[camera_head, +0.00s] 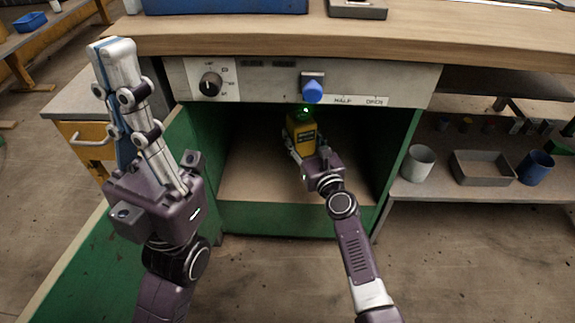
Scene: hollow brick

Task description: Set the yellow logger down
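The yellow logger (301,128) is a yellow block with a dark label panel, inside the open compartment (250,165) under the bench. My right gripper (305,143) reaches in from the front, with its fingers around the logger's lower part, shut on it. The gripper partly hides the logger's lower end, and I cannot tell whether it touches the compartment floor. My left gripper (114,48) is raised at the left, empty, pointing up. One finger largely covers the other, so its opening is unclear.
A panel above the compartment carries a black dial (210,84) and a blue knob (313,91). A green door (115,240) stands open at left. A right-hand shelf holds a white cup (418,163), a grey tray (482,167) and a blue cup (536,167).

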